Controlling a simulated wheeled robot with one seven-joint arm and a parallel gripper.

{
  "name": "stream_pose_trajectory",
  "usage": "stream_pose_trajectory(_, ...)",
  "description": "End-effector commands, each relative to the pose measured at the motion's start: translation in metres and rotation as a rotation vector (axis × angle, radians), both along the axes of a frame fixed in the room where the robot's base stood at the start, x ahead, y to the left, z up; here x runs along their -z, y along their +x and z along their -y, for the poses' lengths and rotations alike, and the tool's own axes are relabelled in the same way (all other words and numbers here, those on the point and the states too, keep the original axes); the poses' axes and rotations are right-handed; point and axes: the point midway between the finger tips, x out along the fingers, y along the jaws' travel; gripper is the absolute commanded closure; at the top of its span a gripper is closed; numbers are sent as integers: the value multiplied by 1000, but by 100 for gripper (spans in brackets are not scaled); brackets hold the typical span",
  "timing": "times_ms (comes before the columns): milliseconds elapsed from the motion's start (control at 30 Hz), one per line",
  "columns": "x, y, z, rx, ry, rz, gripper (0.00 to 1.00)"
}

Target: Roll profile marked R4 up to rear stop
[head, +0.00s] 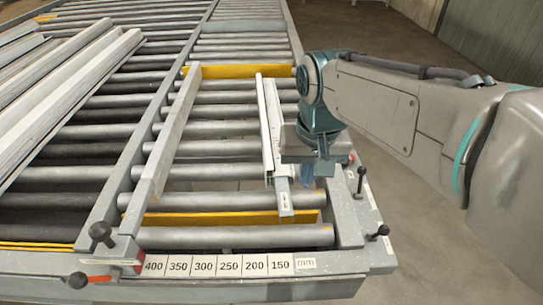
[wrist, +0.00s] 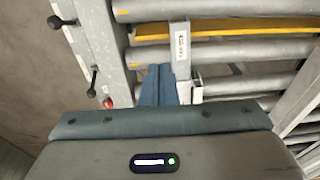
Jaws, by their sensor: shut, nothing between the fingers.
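A pale, narrow profile (head: 266,130) lies lengthwise on the rollers at the right of the bench; I cannot read a marking on it. Its front end also shows in the wrist view (wrist: 197,92). A grey bar (head: 285,198) with a small label runs on from that end toward the front; it shows in the wrist view (wrist: 180,55) too. My gripper (head: 306,174) is shut and empty, low just right of the profile in the head view. Its blue fingers (wrist: 158,86) point down beside the bar; contact cannot be told. A yellow crosspiece (head: 238,71) spans the bench behind the profile.
A long grey rail (head: 165,135) stands left of the profile, with open rollers between. Pale profiles (head: 70,95) lie farther left. Clamp levers (head: 361,180) stick up at the right edge. A front yellow strip (head: 230,217) and a millimetre scale (head: 216,265) lie nearer.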

Motion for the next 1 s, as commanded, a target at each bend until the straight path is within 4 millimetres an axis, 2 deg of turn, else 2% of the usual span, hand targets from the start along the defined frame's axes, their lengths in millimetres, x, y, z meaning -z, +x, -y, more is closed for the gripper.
stream_pose_trajectory(33,-3,11,-14,-6,-3,-30,100)
stream_pose_trajectory(200,-17,30,-46,9,-19,-102,100)
stream_pose_trajectory(400,-18,36,-59,20,-30,-130,100)
stream_pose_trajectory(567,5,35,-58,20,-31,-133,100)
stream_pose_trajectory(900,78,35,-58,19,-32,-133,100)
stream_pose_trajectory(1000,75,51,-58,21,-29,-129,100)
